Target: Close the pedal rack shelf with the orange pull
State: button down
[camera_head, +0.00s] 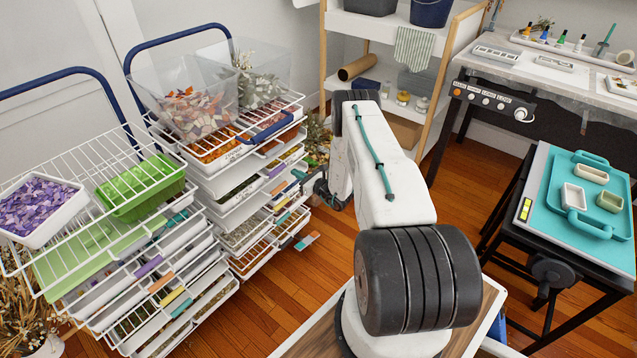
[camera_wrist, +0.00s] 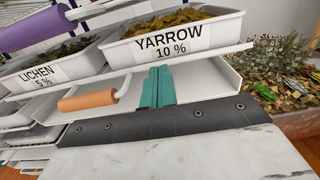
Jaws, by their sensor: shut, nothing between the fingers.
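In the wrist view the orange pull (camera_wrist: 88,101) sits on a white bent bracket at the front of a white shelf (camera_wrist: 210,82). Part of that shelf's bare surface shows below the bin labelled YARROW 10 % (camera_wrist: 185,36). My gripper (camera_wrist: 158,82) has its teal fingers together, empty, just right of the pull and in front of the shelf. I cannot tell whether they touch the shelf edge. In the head view an orange pull (camera_head: 279,186) shows on the right-hand rack, beside my gripper's teal fingertips (camera_head: 300,174); my arm hides part of that area.
A LICHEN bin (camera_wrist: 42,72) and a purple pull (camera_wrist: 35,24) lie left in the wrist view. A second rack (camera_head: 150,270) with several pulls stands nearer left. A workbench (camera_head: 590,85) and a press table (camera_head: 535,255) stand right.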

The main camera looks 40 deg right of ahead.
jog(key=s+d, duration=0.1)
jog(key=s, duration=1)
jog(key=shift+s+d, duration=0.15)
jog(key=shift+s, duration=0.15)
jog(key=s+a+n+g+y, duration=0.2)
jog(key=a+y, duration=0.2)
jog(key=a, duration=0.2)
jog(key=s+a+r+n+g+y, duration=0.35)
jog(key=a+r+n+g, duration=0.4)
jog(key=r, duration=0.45)
jog(key=s+a+r+n+g+y, duration=0.35)
jog(key=a+r+n+g, duration=0.25)
jog(key=a+r+n, duration=0.45)
jog(key=s+a+r+n+h, duration=0.3)
jog(key=s+r+n+h, duration=0.1)
jog(key=s+r, duration=0.4)
jog(key=s+a+r+n+h, duration=0.4)
jog(key=s+r, duration=0.3)
jog(key=r, duration=0.4)
jog(key=s+a+r+n+h, duration=0.3)
jog(key=s+r+n+h, duration=0.2)
jog(key=s+r, duration=0.3)
jog(key=shift+s+a+r+n+g, duration=0.3)
jog(key=shift+a+r+n+g, duration=0.15)
jog(key=shift+r+n, duration=0.45)
